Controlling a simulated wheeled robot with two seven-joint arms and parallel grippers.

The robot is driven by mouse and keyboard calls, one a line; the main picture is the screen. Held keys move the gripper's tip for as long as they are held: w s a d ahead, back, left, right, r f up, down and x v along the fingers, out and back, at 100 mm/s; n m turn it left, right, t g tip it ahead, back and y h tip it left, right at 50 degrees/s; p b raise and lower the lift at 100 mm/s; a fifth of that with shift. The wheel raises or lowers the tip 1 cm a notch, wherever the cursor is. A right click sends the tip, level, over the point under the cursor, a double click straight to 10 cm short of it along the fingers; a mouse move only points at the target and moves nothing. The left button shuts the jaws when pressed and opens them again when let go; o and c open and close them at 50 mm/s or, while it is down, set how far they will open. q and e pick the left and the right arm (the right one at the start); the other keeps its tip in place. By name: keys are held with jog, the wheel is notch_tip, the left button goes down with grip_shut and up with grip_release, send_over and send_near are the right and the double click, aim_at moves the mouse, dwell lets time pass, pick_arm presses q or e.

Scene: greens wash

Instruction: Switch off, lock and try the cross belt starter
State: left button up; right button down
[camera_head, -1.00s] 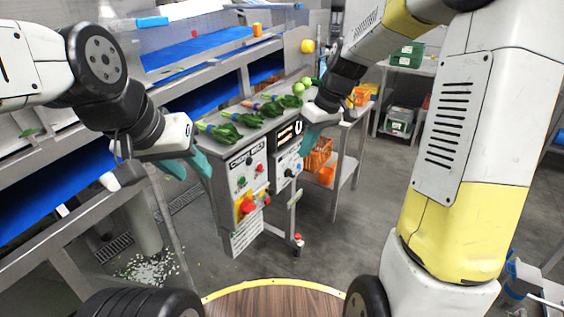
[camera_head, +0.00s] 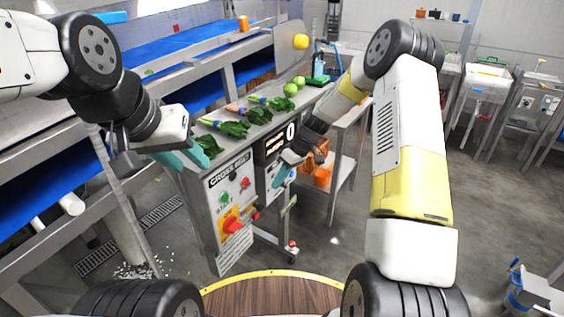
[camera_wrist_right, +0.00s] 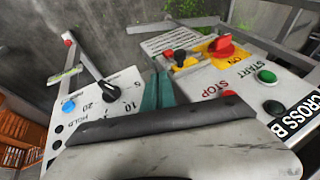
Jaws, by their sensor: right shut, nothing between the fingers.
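The cross belt starter (camera_head: 214,206) is a white panel on the end of the steel table, with a green START button (camera_head: 224,197), a red STOP button (camera_head: 245,184) and a red rotary switch (camera_head: 232,225) on a yellow plate. The switch also shows in the right wrist view (camera_wrist_right: 222,47) beside the word ON; I cannot tell its exact setting. A small red and dark piece (camera_wrist_right: 180,57), perhaps a padlock, sits beside the plate. My right gripper (camera_head: 281,178) is shut and empty before the neighbouring panel; its teal fingers (camera_wrist_right: 158,92) point between both panels. My left gripper (camera_head: 190,160) looks open, left of the starter.
The neighbouring panel has a black dial (camera_wrist_right: 108,92) and a blue HOLD button (camera_wrist_right: 68,106). Leafy vegetables (camera_head: 232,129) lie on the table above. An orange crate (camera_head: 316,158) stands on a shelf to the right.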

aim_at(260, 205)
jog(key=s+a+f, duration=0.3)
jog(key=f, duration=0.1)
jog(key=shift+a, duration=0.35)
jog(key=shift+f, duration=0.1)
jog(key=shift+s+a, duration=0.65)
jog(key=shift+s, duration=0.25)
jog(key=shift+s+a, duration=0.65)
jog(key=shift+s, duration=0.35)
